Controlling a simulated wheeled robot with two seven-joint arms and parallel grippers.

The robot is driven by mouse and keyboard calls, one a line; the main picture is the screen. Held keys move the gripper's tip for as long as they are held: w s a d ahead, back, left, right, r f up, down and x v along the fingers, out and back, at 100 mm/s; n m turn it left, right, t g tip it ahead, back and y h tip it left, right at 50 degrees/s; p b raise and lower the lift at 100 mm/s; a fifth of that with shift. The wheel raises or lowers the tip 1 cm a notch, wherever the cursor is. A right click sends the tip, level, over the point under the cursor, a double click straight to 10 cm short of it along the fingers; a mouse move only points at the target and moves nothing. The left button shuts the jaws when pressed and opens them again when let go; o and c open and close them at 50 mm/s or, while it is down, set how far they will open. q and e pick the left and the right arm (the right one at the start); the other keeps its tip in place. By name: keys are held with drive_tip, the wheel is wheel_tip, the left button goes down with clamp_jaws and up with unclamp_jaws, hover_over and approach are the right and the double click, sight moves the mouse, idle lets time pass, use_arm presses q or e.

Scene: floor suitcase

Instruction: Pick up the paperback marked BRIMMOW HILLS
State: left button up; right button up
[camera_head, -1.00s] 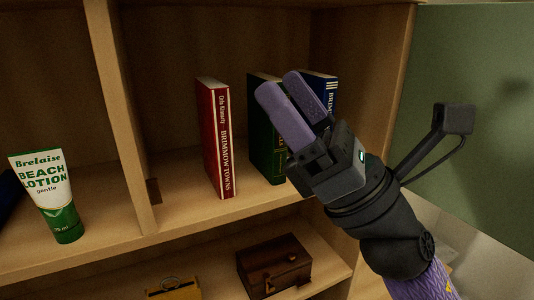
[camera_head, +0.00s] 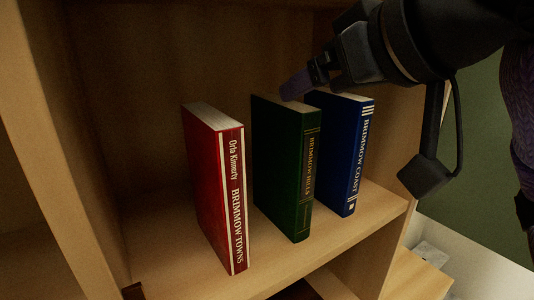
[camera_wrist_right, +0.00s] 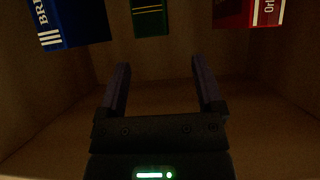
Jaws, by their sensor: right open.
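The green paperback marked BRIMMOW HILLS (camera_head: 285,170) stands upright on the shelf between a red and a blue book, with gaps on both sides. In the right wrist view its end (camera_wrist_right: 150,18) shows at the top, beyond the fingertips and between their lines. My right gripper (camera_head: 292,88) reaches in from the upper right, by the top of the green book. In the wrist view the gripper (camera_wrist_right: 160,72) has its two fingers spread with nothing between them. Whether a finger touches the book cannot be told. My left gripper is not in view.
A red book, BRIMMOW TOWNS (camera_head: 215,190), stands left of it. A blue book, BRIMMOW COAST (camera_head: 342,155), stands right; it also shows in the wrist view (camera_wrist_right: 70,22). An upright shelf divider (camera_head: 75,150) is at left. Bare shelf (camera_head: 290,262) lies in front.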

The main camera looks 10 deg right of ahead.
sight(291, 104)
drive_tip(key=shift+w+a+f+p, duration=0.3)
drive_tip(key=shift+w+f+p, duration=0.15)
drive_tip(key=shift+w, duration=0.05)
drive_tip(key=x, duration=0.1)
drive_tip(key=p+x, duration=0.1)
drive_tip(key=x, duration=0.1)
drive_tip(key=p+x, duration=0.1)
drive_tip(key=x, duration=0.1)
drive_tip(key=shift+w+d, duration=0.35)
drive_tip(key=shift+w, duration=0.05)
drive_tip(key=shift+a, duration=0.1)
drive_tip(key=shift+s, duration=0.15)
drive_tip(key=shift+c, duration=0.3)
drive_tip(key=c, duration=0.5)
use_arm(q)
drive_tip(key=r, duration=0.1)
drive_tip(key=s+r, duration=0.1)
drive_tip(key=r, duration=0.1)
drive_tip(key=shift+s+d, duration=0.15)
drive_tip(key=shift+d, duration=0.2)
use_arm(e)
clamp_jaws()
